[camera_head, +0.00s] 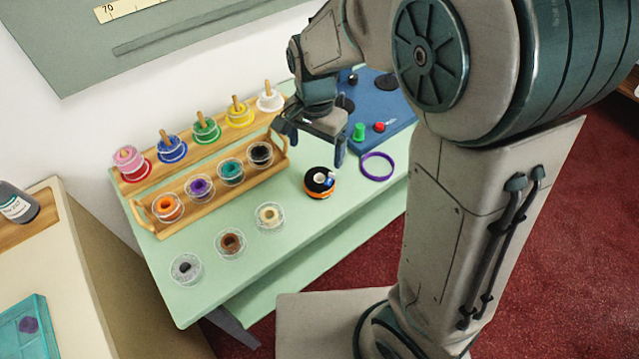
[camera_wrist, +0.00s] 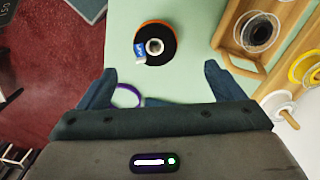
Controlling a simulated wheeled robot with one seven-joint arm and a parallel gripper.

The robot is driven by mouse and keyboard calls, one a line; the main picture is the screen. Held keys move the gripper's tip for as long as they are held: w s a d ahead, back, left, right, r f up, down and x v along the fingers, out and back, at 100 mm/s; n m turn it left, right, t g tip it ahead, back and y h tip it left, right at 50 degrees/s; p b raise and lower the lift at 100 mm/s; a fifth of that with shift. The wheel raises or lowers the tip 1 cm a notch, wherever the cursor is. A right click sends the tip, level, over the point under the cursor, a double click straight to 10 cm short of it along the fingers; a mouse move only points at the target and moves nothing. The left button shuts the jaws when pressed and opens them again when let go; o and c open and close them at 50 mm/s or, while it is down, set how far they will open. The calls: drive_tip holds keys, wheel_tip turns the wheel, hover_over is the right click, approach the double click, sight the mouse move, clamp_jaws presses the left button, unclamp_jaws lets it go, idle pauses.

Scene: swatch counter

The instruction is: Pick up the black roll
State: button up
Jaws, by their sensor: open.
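A black roll (camera_head: 317,180) with a pale centre and a blue-and-white label lies flat on the pale green counter (camera_head: 290,215). An orange rim shows beneath it; I cannot tell if that is a second roll. In the wrist view the black roll (camera_wrist: 165,38) is beyond the fingertips, roughly centred between them. My gripper (camera_head: 314,146) is open and empty above the counter, behind the roll in the head view. Its two fingers also show in the wrist view (camera_wrist: 158,76), apart from the roll. Another black roll (camera_head: 260,153) sits in a clear case in the wooden tray.
The wooden tray (camera_head: 146,215) holds several cased rolls; a pegged rack (camera_head: 190,150) of coloured spools stands behind. A purple ring (camera_head: 377,166) lies right of the roll, near a blue board (camera_head: 385,105) with small items. Three cased rolls, one brown (camera_head: 231,243), line the front.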

sight(318, 180)
wheel_tip(318, 180, down, 6)
drive_tip(key=f, duration=0.5)
drive_tip(key=shift+s+d+b, duration=0.25)
drive_tip(key=shift+s+b, duration=0.1)
drive_tip(key=shift+b, duration=0.05)
drive_tip(key=c, duration=1.1)
